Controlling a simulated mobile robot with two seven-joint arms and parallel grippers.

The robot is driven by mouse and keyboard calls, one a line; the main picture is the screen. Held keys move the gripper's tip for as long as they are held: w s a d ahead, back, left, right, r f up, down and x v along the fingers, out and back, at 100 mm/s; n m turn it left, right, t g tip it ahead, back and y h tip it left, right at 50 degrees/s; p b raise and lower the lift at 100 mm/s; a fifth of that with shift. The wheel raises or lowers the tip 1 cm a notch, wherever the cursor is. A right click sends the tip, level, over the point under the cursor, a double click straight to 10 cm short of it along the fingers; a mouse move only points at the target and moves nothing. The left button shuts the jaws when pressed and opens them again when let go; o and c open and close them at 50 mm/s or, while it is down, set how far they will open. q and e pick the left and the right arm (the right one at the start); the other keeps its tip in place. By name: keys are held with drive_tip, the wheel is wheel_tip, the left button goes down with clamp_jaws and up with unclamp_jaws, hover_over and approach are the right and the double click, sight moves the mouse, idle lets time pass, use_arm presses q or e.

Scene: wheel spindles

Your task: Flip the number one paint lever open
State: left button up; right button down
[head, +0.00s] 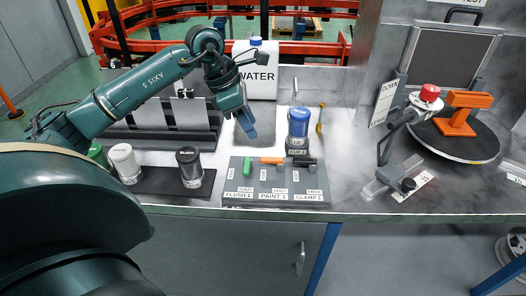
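The paint lever (271,160) is orange and lies sideways on the grey lever panel (260,201), above the label PAINT 1. Left of it, the green flush lever (247,167) points toward the front edge. Right of it, the black clamp lever (305,162) lies sideways. My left gripper (250,134) hangs above and behind the panel, up and left of the orange lever and apart from it. Its fingers point down and overlap in this view, so their opening is hard to tell. My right gripper is out of view.
A blue-topped canister (298,128) stands just behind the panel. A white water container (257,72) is at the back. Dark and white cups (189,166) stand left. A round turntable (459,140) with an orange part is right.

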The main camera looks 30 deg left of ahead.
sight(270, 159)
use_arm(q)
drive_tip(key=p+x, duration=0.1)
drive_tip(key=x, duration=1)
drive_tip(key=shift+w+d, duration=0.1)
drive_tip(key=shift+c, duration=0.4)
clamp_jaws()
